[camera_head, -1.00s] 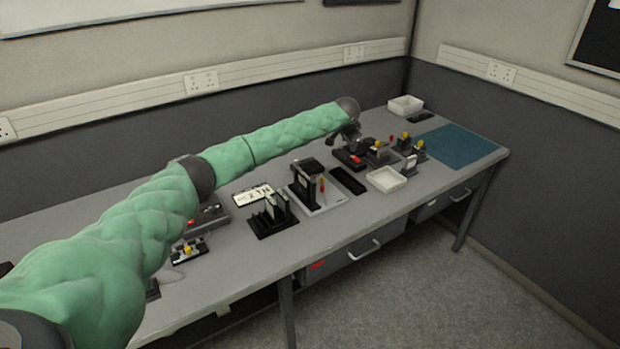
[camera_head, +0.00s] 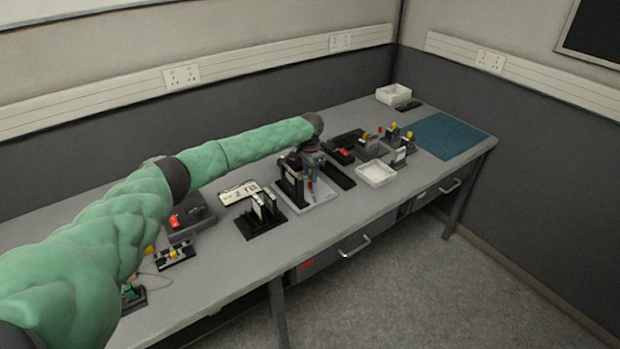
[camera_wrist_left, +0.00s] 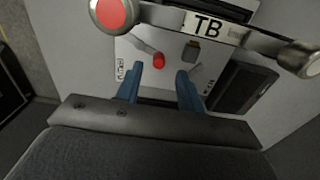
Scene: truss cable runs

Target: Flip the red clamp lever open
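The red-tipped lever (camera_wrist_left: 158,60) is in the left wrist view, on a light plate that carries small printed labels. Its thin stem slants up and left from the red knob. In the head view the lever sits at the fixture with a pale base plate (camera_head: 322,192), mostly covered by my gripper. My left gripper (camera_wrist_left: 160,71) has two blue fingers, spread apart, with the red knob between and just beyond their tips. I cannot tell whether a finger touches it. In the head view my left gripper (camera_head: 309,181) is low over the fixture. My right gripper is not in view.
A black slotted rack (camera_head: 262,220) stands left of the fixture, near a "2 TB" label card (camera_head: 240,193). A white tray (camera_head: 376,173) is to the right, and a blue mat (camera_head: 446,136) lies at the far right. A wall bounds the back.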

